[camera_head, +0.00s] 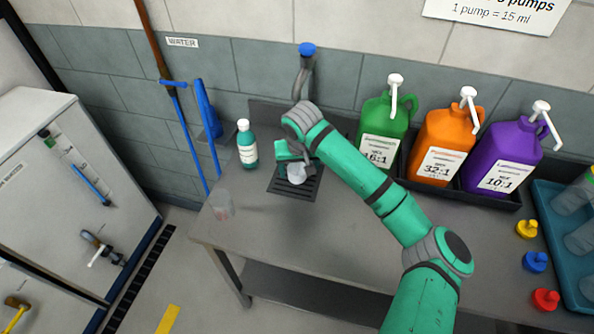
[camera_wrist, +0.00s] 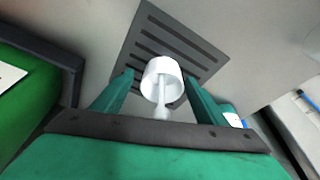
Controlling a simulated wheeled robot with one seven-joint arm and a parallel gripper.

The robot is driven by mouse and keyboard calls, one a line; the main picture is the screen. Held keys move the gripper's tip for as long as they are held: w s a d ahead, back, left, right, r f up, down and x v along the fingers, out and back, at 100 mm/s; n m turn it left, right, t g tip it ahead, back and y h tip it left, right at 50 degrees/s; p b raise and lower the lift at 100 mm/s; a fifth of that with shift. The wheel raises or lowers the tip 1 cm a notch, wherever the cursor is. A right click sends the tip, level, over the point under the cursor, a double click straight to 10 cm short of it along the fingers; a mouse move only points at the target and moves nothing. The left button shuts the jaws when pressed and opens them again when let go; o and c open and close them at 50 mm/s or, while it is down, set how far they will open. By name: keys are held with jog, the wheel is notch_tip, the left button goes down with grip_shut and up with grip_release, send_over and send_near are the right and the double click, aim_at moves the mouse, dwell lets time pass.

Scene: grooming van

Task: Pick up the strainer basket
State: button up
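The strainer basket looks to be the small white cup with a thin stem, standing over the black slotted grate; it shows in the wrist view (camera_wrist: 162,70) and, partly covered, in the head view (camera_head: 297,174). My gripper (camera_head: 291,165) is low over the grate. In the wrist view my gripper (camera_wrist: 159,76) is open, one green finger on each side of the white cup, with narrow gaps visible. Whether the cup touches the grate is unclear.
The black grate (camera_head: 312,188) lies on a grey counter (camera_head: 300,236). Green (camera_head: 384,122), orange (camera_head: 442,142) and purple (camera_head: 500,158) pump jugs stand right. A tap (camera_head: 304,70) rises behind.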

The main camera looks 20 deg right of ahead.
jog(key=shift+a, duration=0.1)
jog(key=c, duration=1.1)
jog(key=shift+o, duration=0.2)
jog(key=shift+w, duration=0.15)
jog(key=shift+w+r, duration=0.1)
jog(key=shift+r, duration=0.4)
jog(key=shift+a+r, duration=0.25)
jog(key=shift+r, duration=0.95)
jog(key=s+a+r, duration=0.6)
jog(key=s+r, duration=0.3)
jog(key=s, duration=0.3)
jog(key=shift+s+r, duration=0.3)
jog(key=shift+a, duration=0.1)
jog(key=shift+w, duration=0.1)
